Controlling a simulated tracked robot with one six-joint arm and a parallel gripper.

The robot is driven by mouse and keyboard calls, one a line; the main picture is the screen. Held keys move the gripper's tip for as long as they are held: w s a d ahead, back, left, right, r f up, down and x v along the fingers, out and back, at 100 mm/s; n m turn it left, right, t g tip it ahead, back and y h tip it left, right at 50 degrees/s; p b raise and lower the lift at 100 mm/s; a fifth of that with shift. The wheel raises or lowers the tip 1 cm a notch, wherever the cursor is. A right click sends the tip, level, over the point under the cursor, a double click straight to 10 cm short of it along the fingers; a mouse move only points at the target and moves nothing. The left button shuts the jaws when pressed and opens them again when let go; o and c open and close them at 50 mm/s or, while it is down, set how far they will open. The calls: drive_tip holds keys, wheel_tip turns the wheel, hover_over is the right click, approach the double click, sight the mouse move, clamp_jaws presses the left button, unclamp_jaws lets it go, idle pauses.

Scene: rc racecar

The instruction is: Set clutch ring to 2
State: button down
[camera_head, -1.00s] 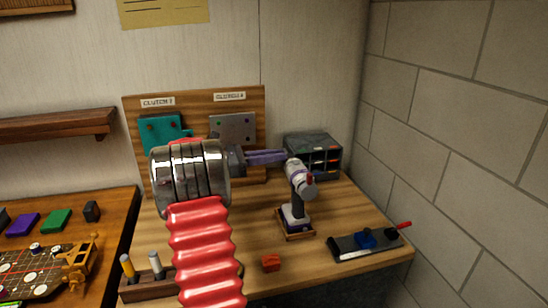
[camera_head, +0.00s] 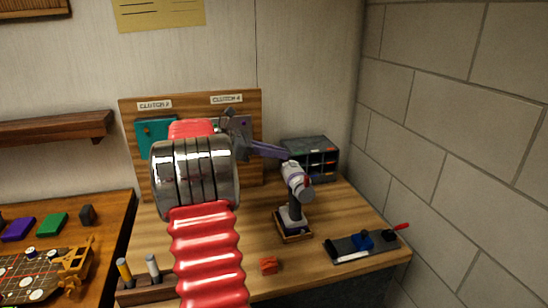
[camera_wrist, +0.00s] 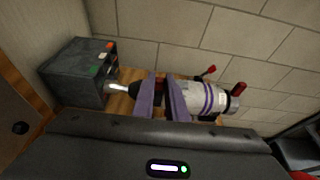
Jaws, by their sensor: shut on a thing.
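A white drill (camera_head: 297,180) with a dark handle stands upright in a small wooden-edged holder (camera_head: 291,232) on the right of the workbench. In the wrist view the drill (camera_wrist: 205,98) lies across the middle, with purple stripes on its body, a black nose and a pale bit pointing left. My gripper (camera_head: 284,153) reaches it from the left in the head view. In the wrist view my gripper's purple fingers (camera_wrist: 163,100) are shut on the drill's front collar, where the clutch ring sits. The fingers cover most of the ring, and I cannot read its number.
Two plates hang on a wooden board (camera_head: 192,98) with clutch labels, partly behind my arm. A grey drawer cabinet (camera_head: 310,157) stands behind the drill. A black fixture (camera_head: 362,244) with a red handle lies front right, and an orange block (camera_head: 268,265) front centre. A brick wall is right.

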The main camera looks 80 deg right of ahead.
drive_tip(key=shift+s+d+r+t+y, duration=0.15)
drive_tip(key=shift+s+t+y, duration=0.15)
drive_tip(key=shift+t+y, duration=0.15)
drive_tip(key=c, duration=1.8)
unclamp_jaws()
drive_tip(key=shift+o, duration=0.2)
drive_tip(key=shift+w, duration=0.1)
drive_tip(key=v, duration=1.3)
drive_tip(key=shift+w+a, duration=0.25)
drive_tip(key=shift+r, duration=0.1)
